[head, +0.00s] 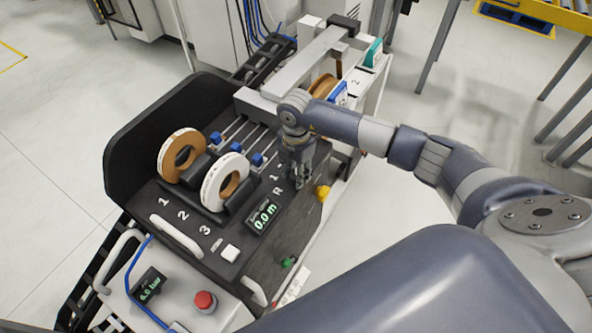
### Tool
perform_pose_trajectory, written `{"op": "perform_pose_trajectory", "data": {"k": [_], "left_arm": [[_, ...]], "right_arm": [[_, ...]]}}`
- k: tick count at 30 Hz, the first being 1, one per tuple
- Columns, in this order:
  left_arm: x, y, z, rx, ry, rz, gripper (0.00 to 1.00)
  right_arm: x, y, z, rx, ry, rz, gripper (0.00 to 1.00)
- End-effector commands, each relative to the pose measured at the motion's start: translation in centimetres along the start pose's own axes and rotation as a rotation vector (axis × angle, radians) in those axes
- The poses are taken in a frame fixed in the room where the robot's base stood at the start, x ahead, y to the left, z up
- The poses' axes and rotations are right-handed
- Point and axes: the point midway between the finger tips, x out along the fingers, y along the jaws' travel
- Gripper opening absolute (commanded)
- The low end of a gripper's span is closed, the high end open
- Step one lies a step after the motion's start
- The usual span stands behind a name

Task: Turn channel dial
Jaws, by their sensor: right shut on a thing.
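My right gripper (298,184) points down at the right side of the black machine panel (240,258), beside the white marks "1" and "R". Its fingers are closed around a small dark part there, which looks like the channel dial. The fingers hide most of the dial, so its pointer and setting cannot be seen. My left gripper is not in view.
Two edge-band rolls, one tan-white (166,160) and one white (209,188), stand left of the gripper. A display (264,218) reads 0.0 m. A yellow knob (322,192) sits close right of the gripper. A red button (205,300) is at the front.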

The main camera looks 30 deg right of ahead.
Motion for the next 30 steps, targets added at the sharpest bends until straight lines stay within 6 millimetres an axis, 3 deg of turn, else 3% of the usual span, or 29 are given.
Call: {"op": "perform_pose_trajectory", "data": {"k": [12,27,28,30], "left_arm": [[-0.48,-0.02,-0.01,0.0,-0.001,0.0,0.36],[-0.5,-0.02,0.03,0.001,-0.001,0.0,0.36],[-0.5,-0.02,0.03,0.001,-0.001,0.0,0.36],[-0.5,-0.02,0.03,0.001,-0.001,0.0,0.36]], "right_arm": [[-0.11,0.07,0.09,0.166,-0.002,0.002,0.1],[-0.1,0.09,0.1,0.185,-0.001,0.003,0.1],[-0.11,0.1,0.11,0.185,-0.001,0.003,0.36],[-0.1,0.09,0.1,0.185,-0.001,0.003,0.51]]}}
